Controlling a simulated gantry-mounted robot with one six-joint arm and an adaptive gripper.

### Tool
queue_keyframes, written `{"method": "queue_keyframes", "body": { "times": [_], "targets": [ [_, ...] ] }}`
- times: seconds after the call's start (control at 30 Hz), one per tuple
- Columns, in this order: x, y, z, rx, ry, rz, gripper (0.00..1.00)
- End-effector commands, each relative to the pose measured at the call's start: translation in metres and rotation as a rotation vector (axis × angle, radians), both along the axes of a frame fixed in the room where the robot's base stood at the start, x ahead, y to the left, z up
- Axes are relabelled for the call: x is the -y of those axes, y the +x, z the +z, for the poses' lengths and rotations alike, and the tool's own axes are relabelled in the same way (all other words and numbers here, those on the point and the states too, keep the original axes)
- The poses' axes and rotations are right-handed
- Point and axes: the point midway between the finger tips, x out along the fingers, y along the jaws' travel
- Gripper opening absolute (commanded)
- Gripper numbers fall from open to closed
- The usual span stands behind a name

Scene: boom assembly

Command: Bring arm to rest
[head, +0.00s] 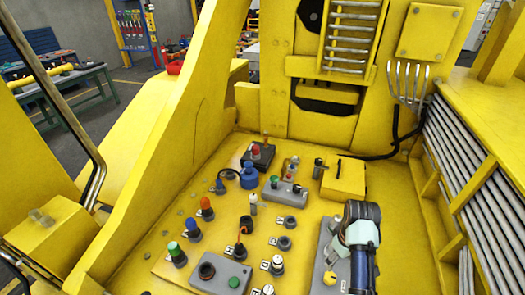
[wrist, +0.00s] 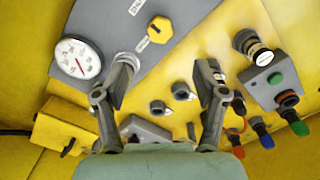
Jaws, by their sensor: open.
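My arm enters at the bottom right of the head view, with its dark wrist and pale green gripper body over a grey panel (head: 325,238). My gripper (wrist: 168,72) shows its two grey fingers spread wide in the wrist view, with nothing held between them. Beyond the fingers lie the grey panel with a white round gauge (wrist: 77,59) and a yellow knob (wrist: 159,29). Two small silver-topped knobs (wrist: 171,98) show between and below the fingertips. In the head view the gripper's fingers are small and partly lost against the panel.
Left of the arm, the yellow deck carries coloured push buttons (head: 206,208), a blue fitting (head: 249,178) and grey control boxes (head: 220,274). A yellow box (head: 343,179) stands behind the arm. Silver pipes (head: 470,180) line the right wall. A tall yellow side wall (head: 185,130) bounds the left.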

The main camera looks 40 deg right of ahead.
Motion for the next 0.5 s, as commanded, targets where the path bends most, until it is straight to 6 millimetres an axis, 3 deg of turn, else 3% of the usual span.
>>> {"method": "queue_keyframes", "body": {
  "times": [0.17, 0.27, 0.37, 0.5],
  "targets": [
    [0.0, 0.0, 0.0, 0.001, -0.001, 0.001, 0.71],
    [-0.017, 0.02, 0.008, 0.037, -0.04, 0.016, 0.71],
    [-0.062, 0.062, 0.029, 0.143, -0.125, 0.05, 0.71],
    [-0.165, 0.115, 0.081, 0.391, -0.235, 0.1, 0.71]
  ]
}}
